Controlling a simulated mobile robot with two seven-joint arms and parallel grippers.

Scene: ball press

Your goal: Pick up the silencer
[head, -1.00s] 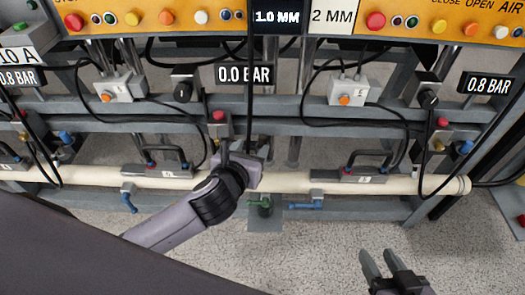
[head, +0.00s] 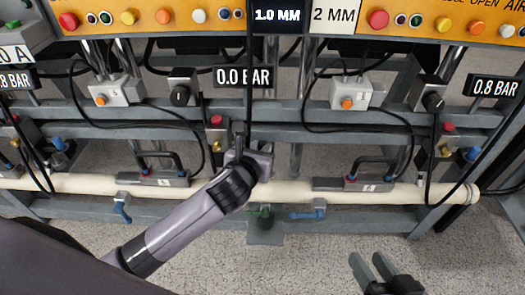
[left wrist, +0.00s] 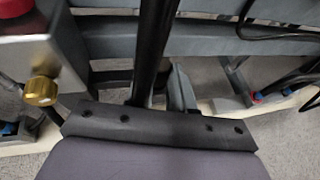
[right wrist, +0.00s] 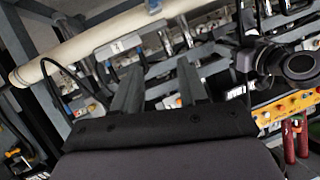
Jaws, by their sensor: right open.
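I cannot tell for sure which part is the silencer. A small brass-coloured fitting (head: 216,146) sits on the grey box under a red button at the middle of the rack. In the left wrist view a brass-coloured knob-like fitting (left wrist: 40,92) is left of my left gripper, apart from it. My left gripper (head: 243,145) is just right of that box; its fingers are largely hidden. In the left wrist view a black rod or cable runs up in front of the hand. My right gripper (head: 368,257) is open and empty over the floor, at the lower right.
A cream pipe (head: 90,186) crosses the rack, with blue-handled valves (head: 306,214) below. Black cables loop from the grey boxes (head: 351,92). Orange button panels (head: 160,15) run along the top. The speckled floor (head: 320,250) in front is clear.

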